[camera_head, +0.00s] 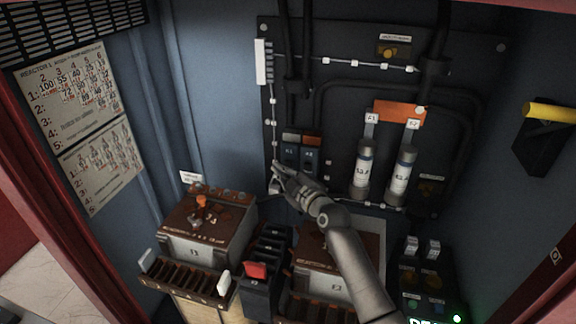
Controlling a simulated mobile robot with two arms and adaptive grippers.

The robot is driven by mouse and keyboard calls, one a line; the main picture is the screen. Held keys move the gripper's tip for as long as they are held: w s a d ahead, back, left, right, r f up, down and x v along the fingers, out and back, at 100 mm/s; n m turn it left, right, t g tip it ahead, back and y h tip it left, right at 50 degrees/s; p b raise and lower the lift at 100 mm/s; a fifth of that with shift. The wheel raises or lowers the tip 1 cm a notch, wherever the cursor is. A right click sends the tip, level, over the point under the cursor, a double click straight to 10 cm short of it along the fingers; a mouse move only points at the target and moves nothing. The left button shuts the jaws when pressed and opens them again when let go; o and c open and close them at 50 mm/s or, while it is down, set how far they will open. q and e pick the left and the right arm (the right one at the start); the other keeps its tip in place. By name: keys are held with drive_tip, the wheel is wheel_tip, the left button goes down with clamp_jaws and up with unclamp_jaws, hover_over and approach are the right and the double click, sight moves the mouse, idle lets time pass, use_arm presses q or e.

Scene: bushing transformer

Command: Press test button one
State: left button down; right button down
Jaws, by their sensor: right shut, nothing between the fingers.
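My right gripper (280,176) is shut and empty. Its arm comes in from the bottom right. I cannot tell whether the fingers touch anything. No part is readably marked as test button one. A dark control box (424,278) at the lower right carries small buttons and a lit green lamp (456,319). My left gripper is not in view.
A brown-topped block (207,228) and a dark unit with a red switch (256,270) stand below. My arm partly hides a second block (318,283). Two glass cylinders hang right of the modules. A yellow handle (550,112) is on the right wall; a paper chart (72,90) is left.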

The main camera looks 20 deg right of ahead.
idle(0.8)
drive_tip(key=shift+w+d+b, duration=0.25)
drive_tip(key=shift+w+b, duration=0.05)
drive_tip(key=shift+w, duration=0.05)
drive_tip(key=shift+w+d+b, duration=0.25)
drive_tip(key=shift+w+b, duration=0.1)
drive_tip(key=shift+b, duration=0.05)
idle(0.7)
idle(0.3)
drive_tip(key=shift+s+a+p, duration=0.5)
drive_tip(key=shift+s+p, duration=0.2)
drive_tip(key=shift+s, duration=0.05)
